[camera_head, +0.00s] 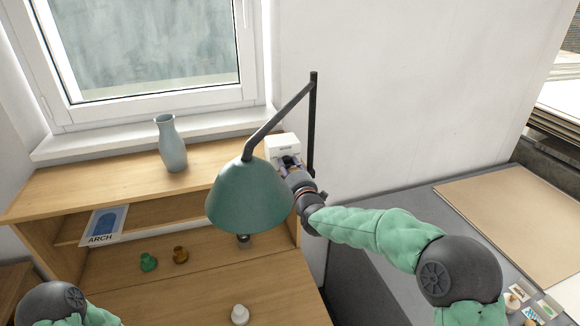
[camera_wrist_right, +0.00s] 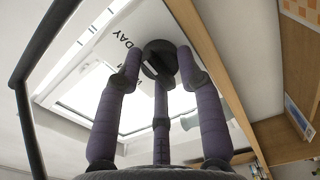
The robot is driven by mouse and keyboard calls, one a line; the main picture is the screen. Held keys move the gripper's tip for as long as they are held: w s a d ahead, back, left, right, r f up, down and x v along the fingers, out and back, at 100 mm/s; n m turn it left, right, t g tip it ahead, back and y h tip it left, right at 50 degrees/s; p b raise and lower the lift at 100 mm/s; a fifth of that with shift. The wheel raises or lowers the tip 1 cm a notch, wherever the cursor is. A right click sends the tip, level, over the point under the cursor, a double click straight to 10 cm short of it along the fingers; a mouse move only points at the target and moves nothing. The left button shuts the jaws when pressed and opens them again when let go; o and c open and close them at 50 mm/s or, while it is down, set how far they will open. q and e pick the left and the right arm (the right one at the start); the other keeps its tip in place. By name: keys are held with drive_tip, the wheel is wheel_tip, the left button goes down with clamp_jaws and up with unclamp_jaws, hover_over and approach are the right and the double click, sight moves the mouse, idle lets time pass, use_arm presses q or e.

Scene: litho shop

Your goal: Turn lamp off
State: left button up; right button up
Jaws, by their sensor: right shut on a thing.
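The lamp has a green dome shade (camera_head: 248,195) on a thin black arm (camera_head: 280,120), in front of the wall. A bulb end shows under the shade; I cannot tell whether it glows. My right gripper (camera_head: 290,168) is right of and behind the shade, by a white box (camera_head: 283,145). In the right wrist view, the fingers of my right gripper (camera_wrist_right: 160,76) are shut around a dark round knob-like piece (camera_wrist_right: 158,52) in front of a white surface with black letters. What the piece belongs to is unclear. My left gripper is out of view; only part of that arm shows.
A blue-grey vase (camera_head: 171,145) stands on the wooden desk's (camera_head: 90,180) upper shelf. An ARCH card (camera_head: 103,226), a green item (camera_head: 148,261), a brass item (camera_head: 181,255) and a white item (camera_head: 240,314) sit lower. A grey table (camera_head: 440,200) with a tan board is at right.

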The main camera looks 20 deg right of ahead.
drive_tip(key=n, duration=0.5)
drive_tip(key=shift+a+n+p, duration=0.15)
drive_tip(key=shift+n+p, duration=0.15)
drive_tip(key=shift+p, duration=0.1)
drive_tip(key=shift+f+n, duration=0.1)
drive_tip(key=shift+n, duration=0.5)
drive_tip(key=shift+f, duration=0.2)
drive_tip(key=o, duration=1.1)
drive_tip(key=shift+a, duration=0.1)
drive_tip(key=shift+o, duration=0.2)
drive_tip(key=shift+a, duration=0.15)
drive_tip(key=shift+s+d+r, duration=0.1)
drive_tip(key=shift+d, duration=0.15)
drive_tip(key=s, duration=1.1)
drive_tip(key=shift+s, duration=0.35)
drive_tip(key=shift+d, duration=0.1)
